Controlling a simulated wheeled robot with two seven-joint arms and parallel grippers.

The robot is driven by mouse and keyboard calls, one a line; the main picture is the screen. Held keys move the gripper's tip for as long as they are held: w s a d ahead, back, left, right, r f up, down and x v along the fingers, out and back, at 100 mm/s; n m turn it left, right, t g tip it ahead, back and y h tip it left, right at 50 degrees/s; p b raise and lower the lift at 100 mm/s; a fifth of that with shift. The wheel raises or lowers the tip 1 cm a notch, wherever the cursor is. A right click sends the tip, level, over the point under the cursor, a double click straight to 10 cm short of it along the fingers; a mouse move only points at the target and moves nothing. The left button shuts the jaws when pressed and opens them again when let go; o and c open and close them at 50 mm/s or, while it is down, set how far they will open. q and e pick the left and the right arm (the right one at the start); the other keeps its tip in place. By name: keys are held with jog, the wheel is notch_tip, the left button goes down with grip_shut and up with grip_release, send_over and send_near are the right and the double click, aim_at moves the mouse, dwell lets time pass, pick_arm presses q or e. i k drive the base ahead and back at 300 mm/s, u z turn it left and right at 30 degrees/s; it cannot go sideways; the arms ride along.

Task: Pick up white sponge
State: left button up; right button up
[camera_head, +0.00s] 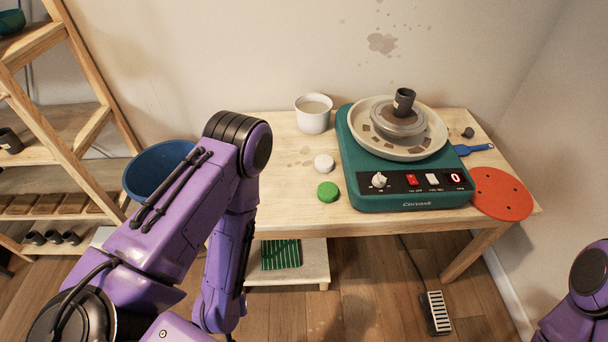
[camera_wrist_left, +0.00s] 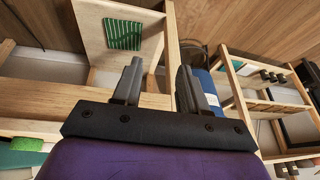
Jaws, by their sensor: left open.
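The white sponge (camera_head: 324,163) is a small round piece lying on the wooden table, left of the pottery wheel and just behind a green round sponge (camera_head: 328,191). I cannot make out the white sponge in the left wrist view. My left gripper (camera_wrist_left: 159,72) shows in the left wrist view with its two fingers apart and nothing between them. In the head view my left arm bends down in front of the table's left side, and its gripper is out of sight. My right arm shows only at the lower right edge, without its gripper.
The teal pottery wheel (camera_head: 408,193) stands right of the sponges, and a white cup (camera_head: 314,115) behind them. An orange disc (camera_head: 501,194) and a blue tool (camera_head: 472,149) lie at right. A blue basin (camera_head: 143,176) and wooden shelves (camera_head: 75,118) are at left. Bare tabletop surrounds the sponges.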

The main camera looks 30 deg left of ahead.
aim_at(324, 163)
jog(key=u, duration=0.45)
jog(key=k, duration=1.05)
jog(key=z, duration=0.3)
jog(key=i, duration=1.8)
jog(key=u, duration=0.8)
